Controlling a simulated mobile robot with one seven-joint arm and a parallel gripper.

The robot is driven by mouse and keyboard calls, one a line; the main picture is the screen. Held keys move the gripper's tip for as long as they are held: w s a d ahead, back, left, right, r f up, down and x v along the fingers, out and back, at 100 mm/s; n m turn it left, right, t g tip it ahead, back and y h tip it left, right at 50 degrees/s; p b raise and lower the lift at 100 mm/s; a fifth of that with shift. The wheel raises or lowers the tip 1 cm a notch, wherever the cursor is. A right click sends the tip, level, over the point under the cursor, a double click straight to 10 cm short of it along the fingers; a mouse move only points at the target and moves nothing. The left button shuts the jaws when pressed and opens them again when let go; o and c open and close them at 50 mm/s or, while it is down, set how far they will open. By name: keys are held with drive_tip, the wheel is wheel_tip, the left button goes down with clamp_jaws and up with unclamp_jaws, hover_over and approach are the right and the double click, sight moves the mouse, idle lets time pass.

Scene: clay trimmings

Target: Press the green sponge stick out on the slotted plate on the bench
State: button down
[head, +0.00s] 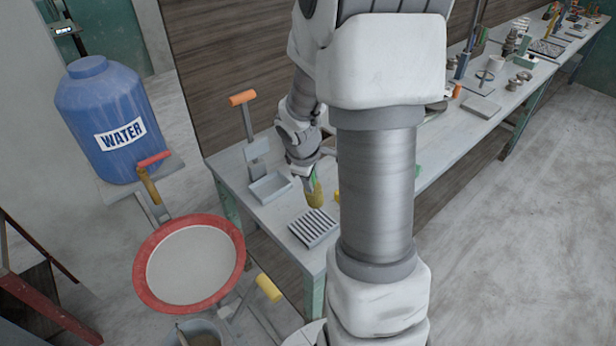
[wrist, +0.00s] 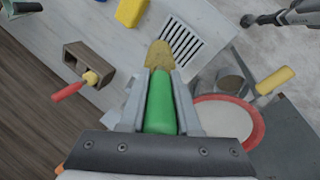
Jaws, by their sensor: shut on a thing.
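My gripper (wrist: 160,88) is shut on the green handle (wrist: 160,108) of the sponge stick. Its yellow-brown sponge head (wrist: 159,55) points away from my jaws, and in the head view the sponge (head: 316,197) hangs downward below my gripper (head: 310,178). The pale slotted plate (head: 314,228) lies on the bench just in front of the sponge. In the wrist view the sponge tip overlaps the near left edge of the slotted plate (wrist: 184,43). I cannot tell whether the sponge touches the plate. Most of the handle is hidden in the head view.
A yellow block (wrist: 131,12) lies near the plate. A red-rimmed basin (head: 144,287) and a blue water barrel (head: 108,112) stand left of the bench. My arm hides part of the bench.

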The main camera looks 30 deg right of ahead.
sight(311, 198)
drive_tip(key=shift+f+b, duration=2.55)
drive_tip(key=shift+f, duration=0.4)
drive_tip(key=shift+f+b, duration=0.7)
drive_tip(key=shift+a+f, duration=0.1)
wheel_tip(311, 198, up, 7)
drive_tip(key=p, duration=0.6)
idle(0.5)
